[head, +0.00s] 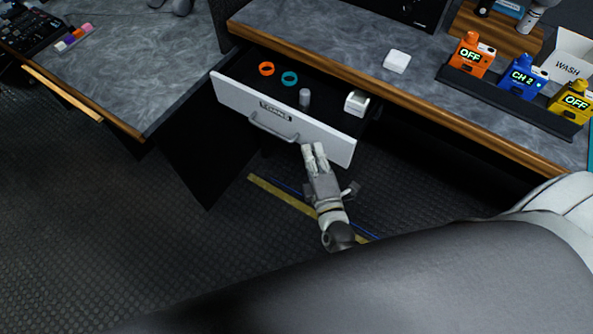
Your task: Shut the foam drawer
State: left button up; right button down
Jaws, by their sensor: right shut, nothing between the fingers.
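The foam drawer (229,94) stands open under the desk, with a white front, a grey handle (273,126) and a dark label above the handle. Inside lie an orange ring (266,69), a teal ring (289,78), a small grey cylinder (305,97) and a white box (356,103). My right gripper (314,151) is shut and empty. Its fingertips are at the lower edge of the drawer front, right of the handle; I cannot tell whether they touch it. My left gripper is not in view.
The grey desk top (330,40) with a wooden edge runs above the drawer. A white block (397,61) and a dark rack (500,92) of orange, blue and yellow packs stand on it. Another desk (130,65) is at left. The floor (110,210) at left is clear.

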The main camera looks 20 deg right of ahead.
aim_at(344, 116)
jog(key=w+d, duration=0.3)
jog(key=d, duration=0.1)
jog(key=w+d, duration=0.4)
jog(key=d, duration=0.1)
jog(key=w+d+b, duration=0.1)
jog(key=w+d, duration=0.2)
jog(key=d, duration=0.1)
jog(key=shift+w+d+f, duration=0.1)
jog(key=shift+w+d, duration=0.4)
jog(key=shift+d, duration=0.1)
jog(key=shift+r, duration=0.2)
jog(key=shift+d, duration=0.15)
jog(key=shift+r, duration=0.1)
